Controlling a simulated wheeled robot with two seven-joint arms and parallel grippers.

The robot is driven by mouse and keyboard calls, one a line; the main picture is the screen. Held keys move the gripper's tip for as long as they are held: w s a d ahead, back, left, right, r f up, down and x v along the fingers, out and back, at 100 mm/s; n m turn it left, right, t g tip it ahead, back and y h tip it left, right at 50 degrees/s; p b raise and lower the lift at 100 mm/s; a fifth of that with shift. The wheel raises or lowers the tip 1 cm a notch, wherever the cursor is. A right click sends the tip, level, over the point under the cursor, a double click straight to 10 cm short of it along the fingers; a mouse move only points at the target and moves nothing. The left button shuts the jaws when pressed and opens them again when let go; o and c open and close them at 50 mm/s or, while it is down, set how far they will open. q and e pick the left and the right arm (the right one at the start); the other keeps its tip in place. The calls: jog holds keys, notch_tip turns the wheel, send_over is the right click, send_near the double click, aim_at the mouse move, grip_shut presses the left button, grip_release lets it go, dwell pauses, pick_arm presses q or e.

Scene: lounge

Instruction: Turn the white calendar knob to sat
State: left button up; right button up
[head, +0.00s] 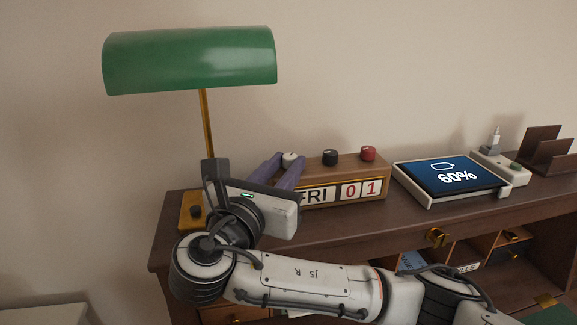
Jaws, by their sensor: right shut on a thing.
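The wooden calendar (335,181) stands on the desk top and its tiles read FRI, 0 and 1. The white knob (289,158) is on its top at the left end. A black knob (330,157) and a red knob (368,153) sit to its right. My right gripper (283,165) reaches in from the lower left, its two purple fingers shut on the white knob, one on either side. The fingers and gripper body hide the calendar's left end. My left gripper is not in view.
A green-shaded lamp (190,60) stands left of the calendar, its brass stem close behind my right gripper. A tablet showing 60% (455,176) lies to the right, with a charger (495,147) and a brown holder (541,150) beyond. The wall is close behind.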

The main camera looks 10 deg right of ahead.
jog(key=m+g+h, duration=0.1)
jog(key=g+h, duration=0.1)
jog(key=m+h, duration=0.1)
jog(key=shift+w+a+r+m+g, duration=0.1)
jog(key=shift+w+a+m+g, duration=0.1)
jog(key=shift+a+m+g, duration=0.15)
jog(key=shift+w+d+r+m+g+h, duration=0.1)
jog(key=shift+m+g+h, duration=0.25)
jog(key=shift+g+h, duration=0.15)
jog(key=shift+r, duration=0.15)
jog(key=o, duration=0.8)
jog(key=shift+f, duration=0.25)
